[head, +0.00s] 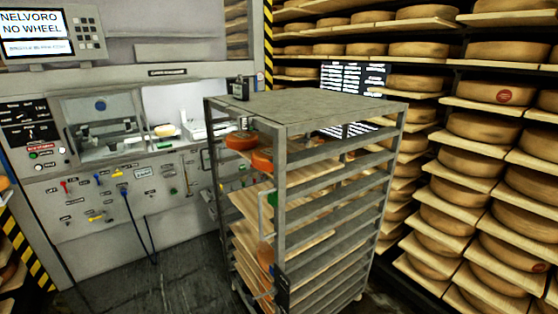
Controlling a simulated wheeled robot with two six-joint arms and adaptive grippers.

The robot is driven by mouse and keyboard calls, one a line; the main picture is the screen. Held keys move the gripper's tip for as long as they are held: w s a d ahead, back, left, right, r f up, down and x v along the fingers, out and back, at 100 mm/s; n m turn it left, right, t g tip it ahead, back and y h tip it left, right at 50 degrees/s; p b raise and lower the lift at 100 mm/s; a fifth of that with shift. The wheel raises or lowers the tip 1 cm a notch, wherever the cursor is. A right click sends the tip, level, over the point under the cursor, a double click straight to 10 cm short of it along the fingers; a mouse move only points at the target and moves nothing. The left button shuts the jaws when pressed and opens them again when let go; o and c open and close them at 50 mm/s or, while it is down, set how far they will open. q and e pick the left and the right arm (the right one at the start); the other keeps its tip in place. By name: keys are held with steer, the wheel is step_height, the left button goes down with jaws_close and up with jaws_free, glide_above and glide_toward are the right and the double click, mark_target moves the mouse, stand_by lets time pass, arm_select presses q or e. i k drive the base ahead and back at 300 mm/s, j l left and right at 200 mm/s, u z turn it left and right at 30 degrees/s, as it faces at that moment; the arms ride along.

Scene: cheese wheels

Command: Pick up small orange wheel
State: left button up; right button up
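Two small orange wheels sit near the top of the grey metal rack trolley at its left side. One orange wheel (241,140) is farther back, and the other orange wheel (262,161) is nearer, partly behind the front corner post. Another orange item (265,255) shows lower on the trolley, partly hidden by a post; I cannot tell whether it is a wheel. Neither of my grippers is in view.
A grey machine (120,190) with cables stands at the left. Shelves of large cheese wheels (485,127) line the right. Dark floor (185,270) is clear left of the trolley.

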mark_target(260, 156)
steer(key=z, duration=0.2)
steer(key=i+j+z, duration=0.15)
steer(key=j+z, duration=0.15)
steer(key=z, duration=0.15)
steer(key=i+j+z, duration=0.15)
steer(key=j+z, duration=0.5)
steer(key=z, duration=0.2)
steer(key=j+z, duration=0.1)
steer(key=j, duration=0.9)
steer(key=j+z, duration=0.15)
steer(key=j, duration=0.85)
steer(key=j+z, duration=0.1)
steer(key=j, duration=0.9)
steer(key=k+j+z, duration=0.15)
steer(key=j, duration=0.85)
steer(key=i, duration=0.05)
